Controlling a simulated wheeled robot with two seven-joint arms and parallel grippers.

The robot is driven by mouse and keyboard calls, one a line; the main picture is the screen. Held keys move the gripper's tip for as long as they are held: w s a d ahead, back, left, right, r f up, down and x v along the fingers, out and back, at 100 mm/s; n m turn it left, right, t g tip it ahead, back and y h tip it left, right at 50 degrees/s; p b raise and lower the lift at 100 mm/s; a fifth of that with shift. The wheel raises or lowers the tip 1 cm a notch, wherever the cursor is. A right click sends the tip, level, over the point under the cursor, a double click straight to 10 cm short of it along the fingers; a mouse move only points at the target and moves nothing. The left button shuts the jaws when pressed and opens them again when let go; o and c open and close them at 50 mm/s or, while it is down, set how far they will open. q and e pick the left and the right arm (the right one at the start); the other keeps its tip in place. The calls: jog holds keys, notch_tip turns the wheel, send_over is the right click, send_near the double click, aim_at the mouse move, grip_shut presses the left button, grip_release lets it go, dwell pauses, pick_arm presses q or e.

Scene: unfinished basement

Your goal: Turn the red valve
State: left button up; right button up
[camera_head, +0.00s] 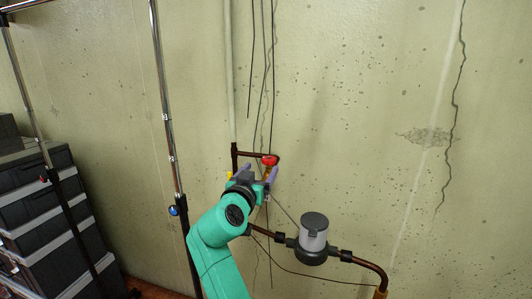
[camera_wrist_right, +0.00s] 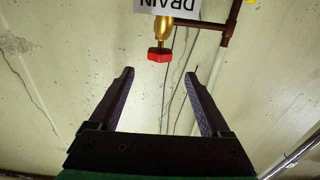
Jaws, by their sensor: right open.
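The red valve (camera_head: 269,160) is a small red knob on a copper pipe at the wall, in the middle of the head view. In the right wrist view the red valve (camera_wrist_right: 158,55) hangs under a brass fitting (camera_wrist_right: 164,28), beyond the fingertips and near the midline between them. My right gripper (camera_head: 258,174) is open and empty, just below the valve. In the right wrist view its two dark fingers (camera_wrist_right: 160,73) stand wide apart, and neither is seen touching the valve. My left gripper is not in view.
A white tag reading DRAIN (camera_wrist_right: 180,8) hangs by the fitting. A grey cylindrical device (camera_head: 314,234) sits on the pipe at lower right. A metal rack (camera_head: 168,130) and stacked dark bins (camera_head: 45,195) stand left. Thin dark lines run down the wall.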

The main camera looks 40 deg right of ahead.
aim_at(271, 167)
jog(key=p+x, duration=0.3)
jog(key=x, duration=0.8)
jog(key=shift+w+d, duration=0.15)
jog(key=shift+d, duration=0.2)
jog(key=shift+d+f, duration=0.1)
jog(key=shift+f, duration=0.05)
grip_shut()
